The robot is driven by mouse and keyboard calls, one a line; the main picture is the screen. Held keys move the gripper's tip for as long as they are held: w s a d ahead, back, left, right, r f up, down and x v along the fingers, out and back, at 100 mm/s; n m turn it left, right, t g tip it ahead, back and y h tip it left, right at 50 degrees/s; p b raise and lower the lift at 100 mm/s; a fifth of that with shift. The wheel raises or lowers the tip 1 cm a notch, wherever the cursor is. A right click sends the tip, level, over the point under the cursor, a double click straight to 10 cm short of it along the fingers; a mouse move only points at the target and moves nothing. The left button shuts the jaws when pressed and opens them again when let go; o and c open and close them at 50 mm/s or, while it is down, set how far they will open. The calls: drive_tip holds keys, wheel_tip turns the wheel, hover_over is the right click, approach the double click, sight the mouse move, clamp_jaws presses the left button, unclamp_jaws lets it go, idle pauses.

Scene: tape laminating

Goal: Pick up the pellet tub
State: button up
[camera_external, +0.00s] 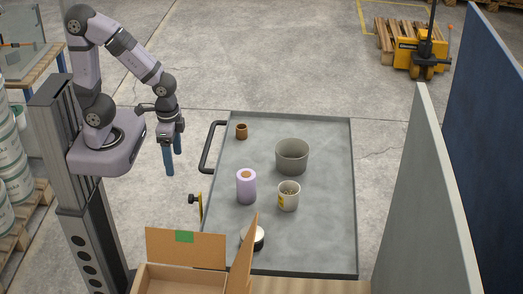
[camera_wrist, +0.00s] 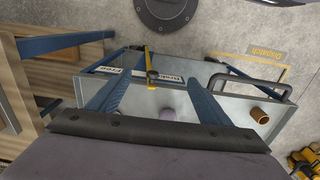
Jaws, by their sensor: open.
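The pellet tub (camera_external: 288,200) appears to be the small cream tub with a yellow label and something loose inside its open top. It stands upright on the grey cart top (camera_external: 310,235), just right of a lilac roll (camera_external: 246,190). I cannot make the tub out in the wrist view. My gripper (camera_external: 173,164) hangs left of the cart, beyond its handle, with its blue fingers pointing down. In the wrist view my gripper (camera_wrist: 155,80) has its fingers well apart with nothing held between them.
A larger grey-green bucket (camera_external: 292,157) stands behind the tub. A small brown cup (camera_external: 241,131) is near the back left corner. A white-topped round item (camera_external: 252,238) and an open cardboard box (camera_external: 185,250) are in front. The black handle (camera_external: 208,147) sticks out left.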

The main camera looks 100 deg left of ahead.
sight(292, 193)
wheel_tip(292, 193, up, 5)
drive_tip(key=w+a+f+m+t+y+b, duration=0.1)
drive_tip(key=w+a+m+y+b, duration=0.15)
drive_tip(key=w+m+b, duration=0.5)
drive_tip(key=w+a+f+m+y+b, duration=0.2)
drive_tip(key=w+m+y+b, duration=0.15)
drive_tip(key=w, duration=0.65)
drive_tip(key=w+d+r+m+t+y+b, duration=0.1)
drive_tip(key=w+d+m+t+y+b, duration=0.15)
drive_tip(key=w+m+b, duration=0.45)
drive_tip(key=w+d+r+m+t+y+b, duration=0.1)
drive_tip(key=w+d+r+m+y+b, duration=0.25)
drive_tip(key=w, duration=0.55)
drive_tip(key=shift+y, duration=0.4)
drive_tip(key=f, duration=0.7)
drive_tip(key=a+f+b, duration=0.1)
drive_tip(key=f, duration=0.6)
drive_tip(key=a+f, duration=0.1)
drive_tip(key=f, duration=0.6)
drive_tip(key=shift+w+f+b, duration=0.1)
drive_tip(key=shift+f+b, duration=0.15)
drive_tip(key=shift+b, duration=0.1)
drive_tip(key=shift+w+x, duration=0.15)
drive_tip(key=shift+x, duration=1.65)
drive_tip(key=shift+w+x, duration=0.15)
drive_tip(key=shift+x, duration=1.7)
drive_tip(key=shift+d+f, duration=0.15)
drive_tip(key=shift+d, duration=0.05)
drive_tip(key=c, duration=1.2)
